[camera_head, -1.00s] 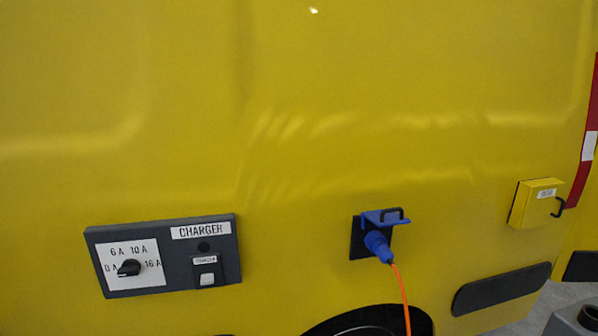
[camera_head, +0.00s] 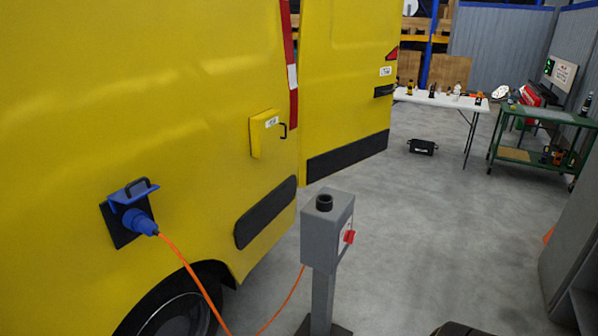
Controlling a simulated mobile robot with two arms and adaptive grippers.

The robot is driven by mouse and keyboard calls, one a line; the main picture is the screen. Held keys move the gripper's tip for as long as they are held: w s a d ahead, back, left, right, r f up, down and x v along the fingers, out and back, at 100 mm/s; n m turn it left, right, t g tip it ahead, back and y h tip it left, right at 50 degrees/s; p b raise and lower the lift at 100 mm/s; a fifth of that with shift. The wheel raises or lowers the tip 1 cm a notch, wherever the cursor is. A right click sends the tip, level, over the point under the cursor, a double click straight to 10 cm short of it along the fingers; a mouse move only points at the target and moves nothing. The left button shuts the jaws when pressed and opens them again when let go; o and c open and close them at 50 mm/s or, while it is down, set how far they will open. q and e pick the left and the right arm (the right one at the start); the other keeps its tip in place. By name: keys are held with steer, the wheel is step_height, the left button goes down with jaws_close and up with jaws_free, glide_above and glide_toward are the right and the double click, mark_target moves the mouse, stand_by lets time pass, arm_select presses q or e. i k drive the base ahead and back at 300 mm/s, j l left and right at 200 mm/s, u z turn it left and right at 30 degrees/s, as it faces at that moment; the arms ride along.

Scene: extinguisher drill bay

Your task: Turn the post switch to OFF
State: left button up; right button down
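A grey post (camera_head: 322,290) stands on the floor beside the yellow van, right of the middle of the head view. It carries a grey box (camera_head: 318,238) with a black round piece on top. A red switch (camera_head: 349,237) sits on the box's right-hand face, over a pale plate. I see that face at a steep angle, so the switch's setting and any lettering cannot be read. Neither of my grippers shows in the head view.
The yellow van (camera_head: 190,70) fills the left. A blue plug (camera_head: 139,222) sits in its socket, with an orange cable (camera_head: 190,270) hanging down. A white table (camera_head: 440,99), a green cart (camera_head: 540,120) and a black case (camera_head: 423,146) stand behind.

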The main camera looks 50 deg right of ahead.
mark_target(349, 237)
steer(key=z, duration=1.85)
